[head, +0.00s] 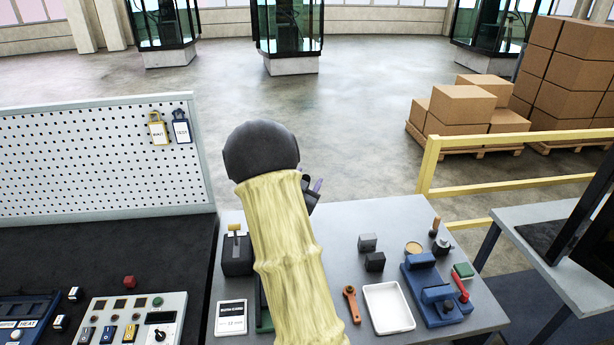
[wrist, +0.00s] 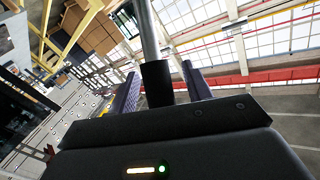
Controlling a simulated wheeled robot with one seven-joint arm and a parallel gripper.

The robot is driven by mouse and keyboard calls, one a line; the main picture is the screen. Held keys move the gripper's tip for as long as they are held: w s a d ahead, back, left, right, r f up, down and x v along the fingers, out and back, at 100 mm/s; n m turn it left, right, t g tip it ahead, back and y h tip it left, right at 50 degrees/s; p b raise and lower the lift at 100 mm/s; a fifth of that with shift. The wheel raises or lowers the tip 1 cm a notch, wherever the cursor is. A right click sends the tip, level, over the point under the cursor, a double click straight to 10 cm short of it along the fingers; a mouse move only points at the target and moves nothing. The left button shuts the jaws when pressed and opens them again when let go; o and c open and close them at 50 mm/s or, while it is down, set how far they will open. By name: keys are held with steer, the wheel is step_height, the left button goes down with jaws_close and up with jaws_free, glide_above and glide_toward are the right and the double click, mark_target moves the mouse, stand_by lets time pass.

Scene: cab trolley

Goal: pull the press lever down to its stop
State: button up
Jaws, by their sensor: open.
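In the wrist view, a grey metal rod with a black grip (wrist: 157,84), which looks like the press lever, stands between the two purple-lined fingers of my gripper (wrist: 161,92). The fingers are apart, with a gap visible on each side of the grip. In the head view, my gripper (head: 313,188) is mostly hidden behind my black wrist; only a dark finger part with a purple pad shows. The lever and most of the press are hidden there by my arm. A strip of green base (head: 264,318), perhaps the press's, shows beside my sleeve.
The grey table (head: 345,220) holds a black switch box (head: 237,255), a white tray (head: 388,307), an orange wrench-like tool (head: 351,303) and a blue fixture (head: 432,292) with a red handle. A pegboard (head: 90,165) stands left; a yellow rail (head: 480,188) runs behind right.

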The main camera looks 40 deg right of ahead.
steer(key=shift+c, duration=0.3)
jaws_close()
steer(key=shift+s+f+b, duration=0.15)
steer(key=shift+f+b, duration=0.2)
steer(key=shift+b, duration=0.5)
steer(key=s+b, duration=0.1)
steer(key=b, duration=0.2)
steer(key=a+f+h+b, duration=0.1)
steer(key=b, duration=0.1)
steer(key=shift+s+a+m+t+b, duration=0.1)
steer(key=shift+s+m+t+b, duration=0.3)
